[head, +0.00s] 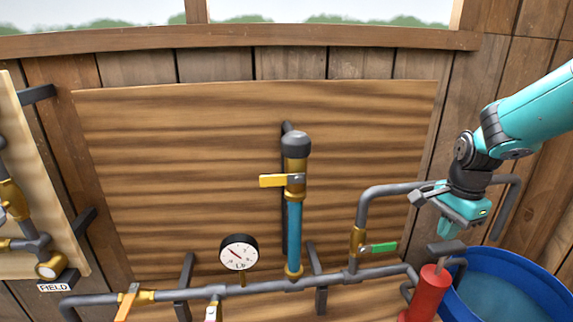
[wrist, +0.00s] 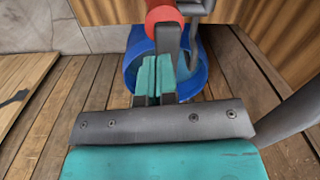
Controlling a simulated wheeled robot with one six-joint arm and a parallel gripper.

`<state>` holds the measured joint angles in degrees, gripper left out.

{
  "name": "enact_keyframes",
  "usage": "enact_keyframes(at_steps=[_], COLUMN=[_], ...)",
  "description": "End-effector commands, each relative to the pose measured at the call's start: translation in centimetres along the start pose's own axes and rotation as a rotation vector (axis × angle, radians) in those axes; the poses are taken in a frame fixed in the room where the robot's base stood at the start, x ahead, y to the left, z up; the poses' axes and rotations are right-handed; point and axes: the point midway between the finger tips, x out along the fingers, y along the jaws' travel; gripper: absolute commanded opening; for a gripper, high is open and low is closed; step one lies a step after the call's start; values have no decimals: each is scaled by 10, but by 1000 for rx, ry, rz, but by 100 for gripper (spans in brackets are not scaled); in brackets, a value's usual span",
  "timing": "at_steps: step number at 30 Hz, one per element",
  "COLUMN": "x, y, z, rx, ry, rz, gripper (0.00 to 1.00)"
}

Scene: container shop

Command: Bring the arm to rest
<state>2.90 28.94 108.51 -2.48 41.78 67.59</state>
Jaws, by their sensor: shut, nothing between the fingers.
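My teal arm (head: 525,110) reaches in from the right in the head view and bends down at the wrist. My gripper (head: 447,234) points down, close above the dark top of a red cylinder (head: 430,293) and left of the blue tub's (head: 520,290) middle. In the wrist view my gripper (wrist: 155,78) shows its two teal fingers together with nothing between them. The red cylinder (wrist: 163,16) and the blue tub (wrist: 197,78) lie beyond the fingers there. I cannot tell whether the fingers touch anything.
A wooden panel carries grey pipes (head: 385,273), a pressure gauge (head: 239,252), a blue vertical tube (head: 294,235), a yellow-handled valve (head: 280,181) and a green-handled valve (head: 378,248). A bent grey pipe (head: 390,189) runs close to my gripper. A second board (head: 45,170) stands at left, with a FIELD label (head: 54,287).

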Motion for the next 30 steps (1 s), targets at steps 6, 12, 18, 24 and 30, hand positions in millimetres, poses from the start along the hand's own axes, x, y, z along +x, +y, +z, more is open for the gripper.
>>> enact_keyframes(at_steps=[6,12,18,24,30], x=[-40,-52,-50,-51,-51], y=[56,138,187,193,193], z=[119,207,243,247,247], rx=[-736,-1406,-1752,-1792,-1792], ry=[-78,-118,-127,-126,-126], rz=[-126,-265,-350,-361,-361], gripper=[0,0,0,0,0])
